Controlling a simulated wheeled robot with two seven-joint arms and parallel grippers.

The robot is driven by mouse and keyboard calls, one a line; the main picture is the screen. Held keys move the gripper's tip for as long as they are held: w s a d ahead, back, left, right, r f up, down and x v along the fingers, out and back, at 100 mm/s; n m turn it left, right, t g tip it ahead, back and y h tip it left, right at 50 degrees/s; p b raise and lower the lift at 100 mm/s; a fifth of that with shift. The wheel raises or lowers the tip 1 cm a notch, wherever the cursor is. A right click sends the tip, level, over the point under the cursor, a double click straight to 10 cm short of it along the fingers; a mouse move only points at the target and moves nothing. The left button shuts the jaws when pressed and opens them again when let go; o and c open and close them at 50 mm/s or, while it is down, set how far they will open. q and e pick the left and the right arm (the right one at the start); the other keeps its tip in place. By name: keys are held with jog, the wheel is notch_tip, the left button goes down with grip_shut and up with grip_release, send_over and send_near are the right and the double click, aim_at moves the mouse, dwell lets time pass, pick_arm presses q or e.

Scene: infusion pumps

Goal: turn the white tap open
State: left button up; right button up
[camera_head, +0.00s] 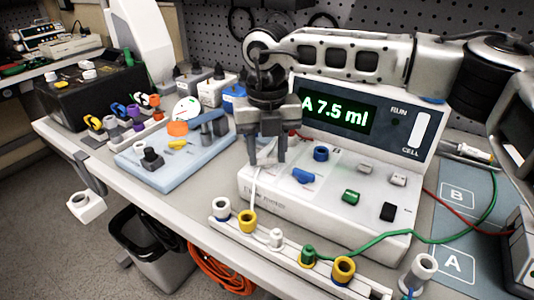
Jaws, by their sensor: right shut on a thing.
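My right gripper (267,155) points down over the left part of the white infusion pump (290,211). Its fingers are shut on a pale thing at the pump's top, which looks like the white tap (266,151). The fingers hide most of the tap, so I cannot tell how far it is turned. A blue tap (304,176) and a green tap (351,196) sit on the pump to the right of the gripper. The pump's display (336,110) reads "A 7.5 ml". My left gripper is not in view.
A rail with coloured ring ports (247,221) runs along the bench's front edge. A light blue board (160,166) with small parts lies to the left. A green cable (400,235) and mats marked A and B (454,264) are at the right. A bin (150,245) stands below.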

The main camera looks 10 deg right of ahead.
aim_at(267, 158)
jog(key=shift+n, duration=0.6)
jog(key=shift+r+n, duration=0.1)
jog(key=shift+n, duration=0.2)
jog(key=o, duration=1)
notch_tip(267, 158, up, 16)
jog(key=shift+f+b, duration=0.1)
jog(key=shift+b, duration=0.3)
